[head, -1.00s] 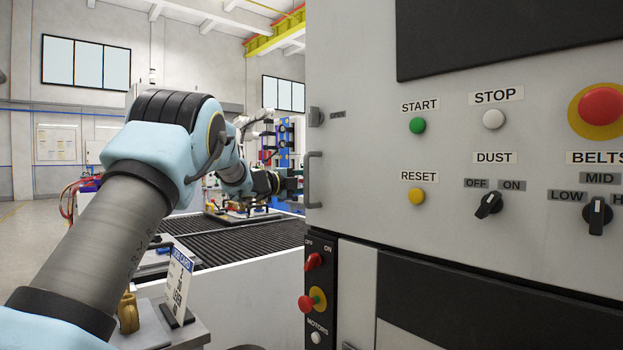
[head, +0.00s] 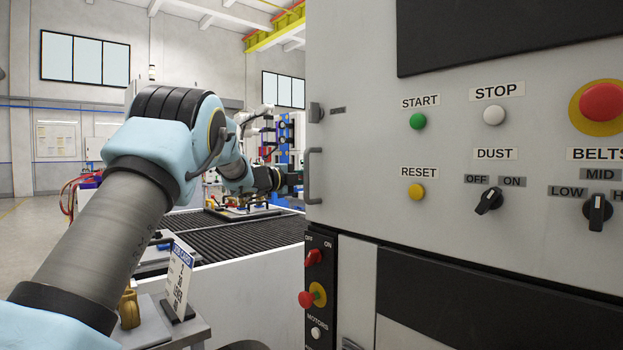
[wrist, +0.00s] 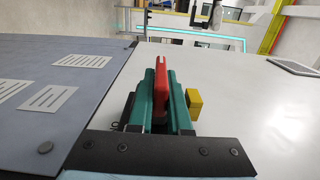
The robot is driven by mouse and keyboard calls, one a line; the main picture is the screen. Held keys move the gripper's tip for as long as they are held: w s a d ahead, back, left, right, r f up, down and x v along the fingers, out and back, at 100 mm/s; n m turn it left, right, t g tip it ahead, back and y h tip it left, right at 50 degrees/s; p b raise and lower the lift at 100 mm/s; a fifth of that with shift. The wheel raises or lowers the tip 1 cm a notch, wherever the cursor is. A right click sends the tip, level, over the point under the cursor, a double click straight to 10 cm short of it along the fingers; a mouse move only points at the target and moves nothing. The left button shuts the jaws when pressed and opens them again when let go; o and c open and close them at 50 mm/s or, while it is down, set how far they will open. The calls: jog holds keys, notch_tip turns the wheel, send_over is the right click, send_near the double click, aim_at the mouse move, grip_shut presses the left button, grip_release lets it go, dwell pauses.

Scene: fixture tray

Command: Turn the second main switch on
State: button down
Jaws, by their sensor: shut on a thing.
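In the wrist view my gripper (wrist: 160,74) has two teal fingers closed on the sides of an upright red handle (wrist: 160,92). The lower part of the handle is hidden between the fingers. A small yellow block (wrist: 194,103) stands just right of the fingers, on a pale grey surface. In the head view my arm reaches away past the left edge of the grey cabinet, and its fingers cannot be made out. On the cabinet's black side strip, a red rotary switch (head: 313,257) sits under OFF and ON labels. I cannot tell which position the gripped handle is in.
The cabinet front (head: 450,215) fills the right, with buttons, DUST and BELTS knobs and a red emergency stop (head: 602,102). A metal door handle (head: 313,176) juts from its left edge. A roller conveyor (head: 250,236) and a job card (head: 179,283) lie below my arm.

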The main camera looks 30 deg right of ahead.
jog(key=shift+r+p, duration=0.2)
jog(key=shift+p, duration=0.7)
jog(key=shift+r+y+p, duration=0.15)
jog(key=shift+y+p, duration=0.25)
jog(key=shift+p, duration=0.3)
jog(key=y+p, duration=0.1)
jog(key=p, duration=0.4)
jog(key=shift+r, duration=0.3)
jog(key=y+p, duration=0.2)
jog(key=p, duration=0.4)
jog(key=shift+g, duration=0.4)
jog(key=shift+f+y+p, duration=0.15)
jog(key=shift+y+p, duration=0.75)
jog(key=shift+p, duration=0.25)
jog(key=shift+d+f+g+y+p, duration=0.15)
jog(key=shift+g+y+p, duration=0.15)
jog(key=shift+y+p, duration=0.4)
jog(key=shift+w+f+y, duration=0.1)
jog(key=shift+f+y, duration=0.05)
jog(key=shift+y, duration=0.75)
jog(key=shift+g+y, duration=0.3)
jog(key=shift+y, duration=1.3)
